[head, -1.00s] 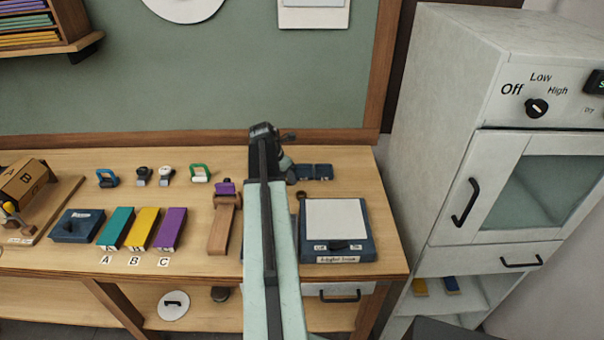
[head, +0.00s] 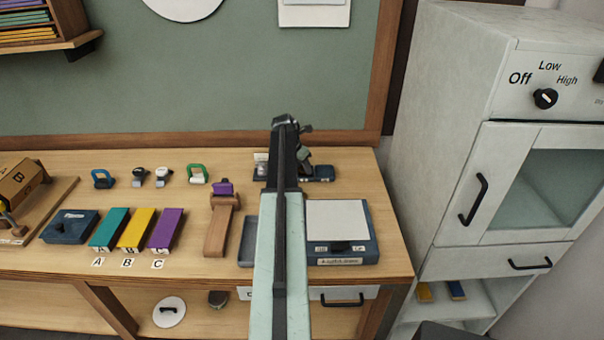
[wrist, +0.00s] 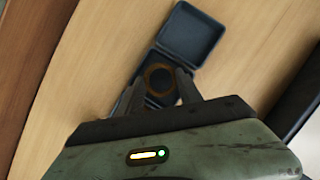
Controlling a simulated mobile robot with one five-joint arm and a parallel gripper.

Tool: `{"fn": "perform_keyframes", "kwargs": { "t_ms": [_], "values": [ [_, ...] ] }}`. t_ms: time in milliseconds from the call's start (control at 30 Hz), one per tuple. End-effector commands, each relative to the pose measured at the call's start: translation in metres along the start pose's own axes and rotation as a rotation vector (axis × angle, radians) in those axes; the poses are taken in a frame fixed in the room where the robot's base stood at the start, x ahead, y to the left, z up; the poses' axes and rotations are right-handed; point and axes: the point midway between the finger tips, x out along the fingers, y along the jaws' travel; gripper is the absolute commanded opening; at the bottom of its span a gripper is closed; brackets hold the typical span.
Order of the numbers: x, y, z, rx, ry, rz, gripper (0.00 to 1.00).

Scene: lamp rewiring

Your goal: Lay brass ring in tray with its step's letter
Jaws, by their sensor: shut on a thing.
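The brass ring (wrist: 160,67) shows as a dark brownish ring between my fingers in the wrist view. My gripper (wrist: 161,90) is shut on it. Below it are dark blue shallow trays (wrist: 189,38), one behind the ring and one partly hidden by the fingers. I cannot tell whether the ring touches them. In the head view my gripper (head: 304,166) is at the back of the bench, over dark blue trays (head: 321,174); the ring is not distinguishable there. No letter is readable on these trays.
Teal (head: 110,229), yellow (head: 137,229) and purple (head: 165,230) blocks stand at the left, with cards A, B and C in front. A wooden piece (head: 218,230) and a blue box with a pale top (head: 340,225) flank my arm. A grey cabinet (head: 450,130) stands at right.

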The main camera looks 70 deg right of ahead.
Motion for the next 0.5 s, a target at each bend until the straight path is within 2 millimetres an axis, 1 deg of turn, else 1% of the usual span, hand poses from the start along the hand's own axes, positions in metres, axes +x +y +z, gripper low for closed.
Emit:
{"fn": "perform_keyframes", "kwargs": {
  "t_ms": [200, 500],
  "values": [
    [-0.0014, 0.0002, 0.0001, -0.001, 0.0, 0.0, 0.0],
    [0.008, 0.0006, -0.0042, -0.001, 0.0, 0.0, 0.0]
  ]
}}
